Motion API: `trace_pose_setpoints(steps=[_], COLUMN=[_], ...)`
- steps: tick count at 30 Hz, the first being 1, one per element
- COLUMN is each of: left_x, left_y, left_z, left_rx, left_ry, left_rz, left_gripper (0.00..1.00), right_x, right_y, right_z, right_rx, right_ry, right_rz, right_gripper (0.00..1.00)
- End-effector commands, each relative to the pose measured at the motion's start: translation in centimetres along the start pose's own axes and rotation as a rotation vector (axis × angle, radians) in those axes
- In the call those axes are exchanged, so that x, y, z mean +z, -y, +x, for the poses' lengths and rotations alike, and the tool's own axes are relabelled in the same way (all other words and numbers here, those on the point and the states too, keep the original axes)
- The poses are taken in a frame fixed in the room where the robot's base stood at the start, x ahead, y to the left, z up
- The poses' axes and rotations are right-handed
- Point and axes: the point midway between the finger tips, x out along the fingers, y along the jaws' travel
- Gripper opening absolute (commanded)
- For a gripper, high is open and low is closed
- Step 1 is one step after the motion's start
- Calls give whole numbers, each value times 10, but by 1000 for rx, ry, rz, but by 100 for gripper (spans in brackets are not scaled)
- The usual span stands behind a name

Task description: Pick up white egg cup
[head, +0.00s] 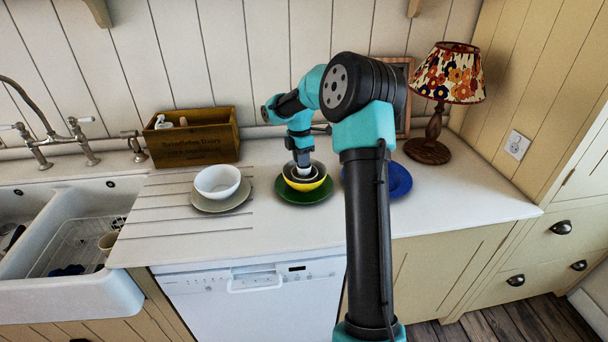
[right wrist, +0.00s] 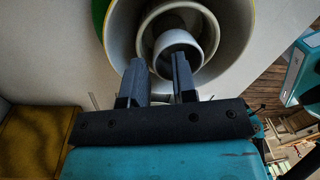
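The small white egg cup (head: 303,172) sits inside a nested stack of bowls (head: 304,184) on a green plate (head: 290,197). In the right wrist view the egg cup (right wrist: 178,40) shows as a round opening inside a cream bowl and a larger yellow-rimmed bowl (right wrist: 122,25). My right gripper (head: 303,162) points down just above the cup. In the wrist view its two fingers (right wrist: 160,66) are apart; the right fingertip overlaps the cup's near rim and the left one is beside it. I cannot tell whether they touch it. My left gripper is not in view.
A white bowl on a saucer (head: 215,206) stands to the left. A blue plate (head: 401,180) is partly hidden behind my right arm. A wooden crate (head: 218,120) and a lamp (head: 428,150) stand at the back. The sink (head: 75,235) is at left. The front counter is clear.

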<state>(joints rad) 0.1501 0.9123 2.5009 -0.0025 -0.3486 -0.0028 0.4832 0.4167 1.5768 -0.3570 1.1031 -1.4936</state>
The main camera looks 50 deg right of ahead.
Motion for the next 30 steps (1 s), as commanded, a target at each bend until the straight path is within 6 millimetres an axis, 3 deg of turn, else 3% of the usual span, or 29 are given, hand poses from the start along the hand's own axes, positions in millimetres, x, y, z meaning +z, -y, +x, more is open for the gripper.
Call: trace_pose_setpoints(steps=[13,21,30], left_x=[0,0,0], left_y=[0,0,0], left_z=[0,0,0], left_rx=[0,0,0], left_ry=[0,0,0], left_rz=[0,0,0], left_gripper=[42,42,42], right_x=[0,0,0], right_y=[0,0,0], right_z=[0,0,0], right_rx=[0,0,0], right_ry=[0,0,0], right_rz=[0,0,0], right_gripper=[26,1,0])
